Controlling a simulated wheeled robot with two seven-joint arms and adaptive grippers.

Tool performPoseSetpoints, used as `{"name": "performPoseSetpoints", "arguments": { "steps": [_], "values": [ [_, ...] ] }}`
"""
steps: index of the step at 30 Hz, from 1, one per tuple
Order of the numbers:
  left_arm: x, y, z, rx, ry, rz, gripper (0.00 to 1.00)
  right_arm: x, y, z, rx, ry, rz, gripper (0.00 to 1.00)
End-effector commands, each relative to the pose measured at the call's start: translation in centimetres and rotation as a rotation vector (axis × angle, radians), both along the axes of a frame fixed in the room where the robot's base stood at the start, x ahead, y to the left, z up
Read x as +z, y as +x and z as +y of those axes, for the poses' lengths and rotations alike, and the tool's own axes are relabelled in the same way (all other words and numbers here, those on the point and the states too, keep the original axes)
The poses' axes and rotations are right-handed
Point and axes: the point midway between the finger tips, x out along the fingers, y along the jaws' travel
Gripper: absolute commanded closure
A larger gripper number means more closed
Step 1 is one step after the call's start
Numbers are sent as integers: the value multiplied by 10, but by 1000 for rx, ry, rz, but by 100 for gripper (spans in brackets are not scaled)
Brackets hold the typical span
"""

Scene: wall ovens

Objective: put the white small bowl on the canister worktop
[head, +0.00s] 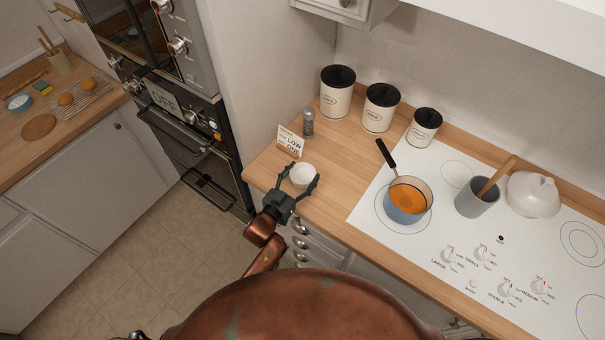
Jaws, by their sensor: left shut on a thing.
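The white small bowl (302,175) is between the fingers of my left gripper (301,182), near the front left part of the canister worktop (337,184). The gripper is shut on the bowl. From this view I cannot tell whether the bowl touches the wood or is held just above it. Three white canisters with black lids, a large one (338,96), a middle one (379,110) and a small one (424,129), stand along the back of this worktop.
A card sign (289,141) and a grey shaker (308,124) stand just behind the bowl. A pan of orange soup (408,199) sits on the white hob (452,223) to the right. The wall oven (185,130) is at left. Bare wood lies right of the bowl.

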Motion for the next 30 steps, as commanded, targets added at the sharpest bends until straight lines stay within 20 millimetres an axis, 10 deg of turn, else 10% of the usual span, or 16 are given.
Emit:
{"name": "performPoseSetpoints", "arguments": {
  "steps": [19, 30],
  "values": [
    [3, -1, 1, 0, 1, -1, 20, 1, -4, 0, 0, -1, 5, 54],
    [5, -60, 38, 1, 1, 2, 20, 3, -3, 0, 0, -1, 5, 54]
  ]
}}
